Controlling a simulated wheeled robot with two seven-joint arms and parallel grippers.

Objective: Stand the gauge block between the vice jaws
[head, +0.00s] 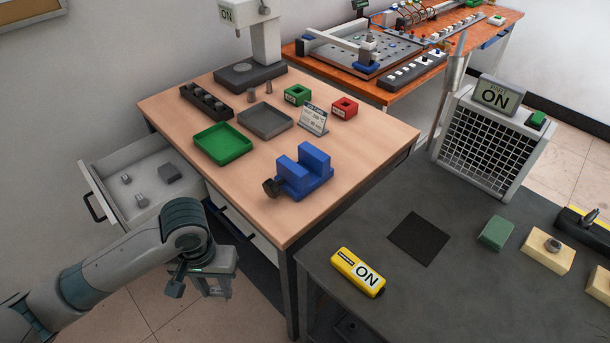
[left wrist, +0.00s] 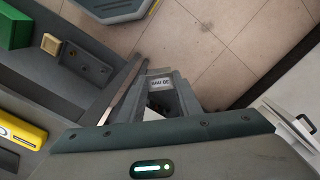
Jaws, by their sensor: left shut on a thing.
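The blue vice (head: 318,181) stands on the wooden table near its front edge, its two jaws apart with an empty gap between them. My left gripper (head: 222,288) is low in front of the table, between the open drawer and the table's near corner, well below and left of the vice. In the left wrist view my left gripper (left wrist: 160,100) is shut on a grey block with a printed label, apparently the gauge block (left wrist: 159,84). The fingers hide part of it, and it cannot be made out clearly in the head view. My right gripper is not in view.
A green tray (head: 223,144), a grey tray (head: 265,121) and a small sign (head: 313,120) stand behind the vice. A dark bench (head: 330,278) with a yellow box (head: 357,271) is at right.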

